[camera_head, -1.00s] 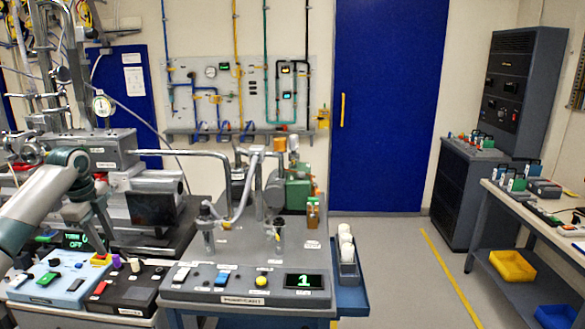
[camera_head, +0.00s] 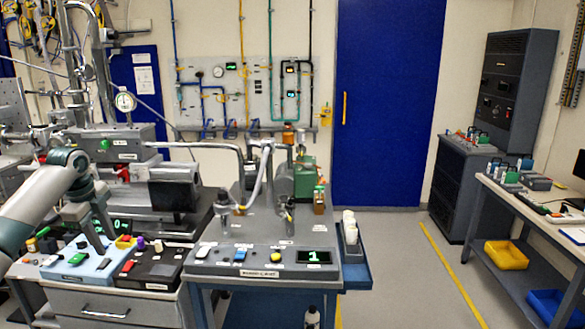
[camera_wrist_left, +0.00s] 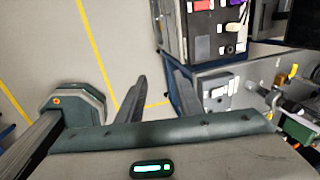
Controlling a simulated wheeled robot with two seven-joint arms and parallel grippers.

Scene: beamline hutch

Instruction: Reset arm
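My left arm comes in from the left in the head view, bent over the benches. Its gripper (camera_head: 97,238) points down over the control panels at the lower left. In the left wrist view the two dark fingers (camera_wrist_left: 160,85) stand apart with nothing between them, so the gripper is open and empty. Bare grey floor and a bench corner show beyond the fingertips. My right gripper is in neither view.
Below the left gripper are a light blue panel (camera_head: 82,262) and a black panel (camera_head: 150,270) with buttons. To the right is a grey bench console (camera_head: 225,265) with a display reading 1 and glassware. A blue side tray (camera_head: 352,270) sticks out beside it. The right-hand floor (camera_head: 400,290) is clear.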

